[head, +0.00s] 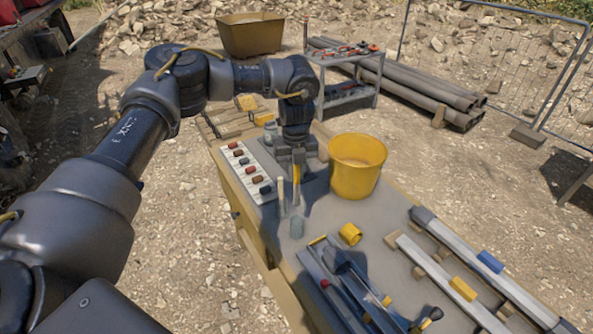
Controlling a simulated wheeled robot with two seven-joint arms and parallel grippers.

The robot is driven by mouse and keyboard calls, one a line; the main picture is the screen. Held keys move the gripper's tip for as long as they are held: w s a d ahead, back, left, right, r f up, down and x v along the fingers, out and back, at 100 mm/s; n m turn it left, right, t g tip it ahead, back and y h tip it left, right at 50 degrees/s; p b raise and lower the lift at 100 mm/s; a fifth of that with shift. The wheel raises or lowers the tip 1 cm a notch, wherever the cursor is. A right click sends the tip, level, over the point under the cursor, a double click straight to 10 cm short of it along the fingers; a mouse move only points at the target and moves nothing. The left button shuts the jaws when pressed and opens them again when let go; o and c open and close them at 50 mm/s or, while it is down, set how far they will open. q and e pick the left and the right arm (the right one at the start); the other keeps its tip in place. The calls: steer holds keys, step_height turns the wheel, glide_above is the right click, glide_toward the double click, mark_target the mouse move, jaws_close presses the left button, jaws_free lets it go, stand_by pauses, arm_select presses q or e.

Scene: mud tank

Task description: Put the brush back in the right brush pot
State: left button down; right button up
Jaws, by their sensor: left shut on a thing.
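My left gripper (291,160) reaches in from the left over the table and is shut on a thin yellow stick (297,184), which looks like the brush and hangs roughly upright below the fingers. A pale, thin upright stick (281,198) shows just left of it. I cannot tell which pot is the right brush pot. My right gripper is not in view.
A yellow bucket (357,167) stands close right of the gripper. A white strip with coloured blocks (246,172) lies to the left. A small yellow cup (350,234), blue-grey bars (340,290) and long rails (462,288) occupy the table's near and right parts.

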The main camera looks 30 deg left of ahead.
mark_target(296, 201)
arm_select(q)
steer(key=shift+f+b, duration=2.45)
steer(key=shift+f, duration=0.6)
steer(key=shift+f+b, duration=1.05)
steer(key=shift+f, duration=1.9)
steer(key=c, duration=1.3)
jaws_free()
step_height(296, 201, up, 9)
steer(key=shift+s+r+b, duration=0.1)
steer(key=shift+r+b, duration=0.1)
steer(key=shift+b, duration=0.75)
steer(key=shift+r, duration=0.75)
